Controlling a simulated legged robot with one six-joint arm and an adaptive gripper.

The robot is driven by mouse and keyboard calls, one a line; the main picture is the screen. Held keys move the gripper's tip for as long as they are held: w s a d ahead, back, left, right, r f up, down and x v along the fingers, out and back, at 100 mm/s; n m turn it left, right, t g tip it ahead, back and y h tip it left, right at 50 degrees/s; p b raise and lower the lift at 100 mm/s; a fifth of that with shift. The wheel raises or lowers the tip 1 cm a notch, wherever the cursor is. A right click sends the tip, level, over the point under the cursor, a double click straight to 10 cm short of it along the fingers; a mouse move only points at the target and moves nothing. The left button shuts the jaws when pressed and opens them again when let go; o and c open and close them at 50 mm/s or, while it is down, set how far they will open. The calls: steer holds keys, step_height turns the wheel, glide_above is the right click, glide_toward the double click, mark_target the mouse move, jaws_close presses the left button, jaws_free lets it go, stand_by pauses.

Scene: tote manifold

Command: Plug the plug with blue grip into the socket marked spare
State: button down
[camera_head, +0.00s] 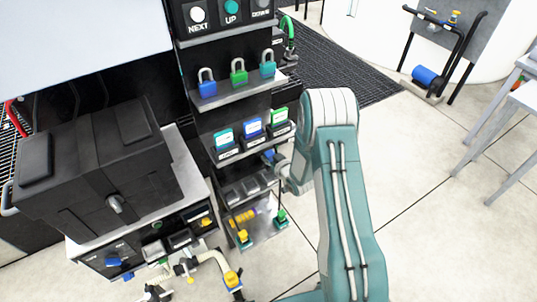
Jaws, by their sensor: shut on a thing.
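My arm reaches in from the lower right, and my gripper (275,161) is at the right side of the dark panel column, below the row of small coloured boxes. It is shut on a small blue piece (268,154), which looks like the blue grip of the plug. The wrist partly hides it, and its tip does not show. A panel with several grey rectangular openings (249,188) lies just below and left of the gripper. Its labels are too small to read, so I cannot tell which socket is marked spare.
Blue, green and teal padlocks (238,73) stand on a shelf above. Small coloured boxes (252,131) sit below them. A black case (100,170) stands on the left bench. Yellow-handled valves (232,280) and pipes are low in front.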

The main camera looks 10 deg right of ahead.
steer(key=shift+d+f, duration=0.25)
steer(key=shift+f, duration=0.6)
steer(key=shift+a+f, duration=0.25)
steer(key=shift+f, duration=0.7)
steer(key=shift+d+f, duration=0.1)
steer(key=shift+f, duration=1.35)
steer(key=shift+c, duration=1.8)
jaws_free()
steer(key=v, duration=1.2)
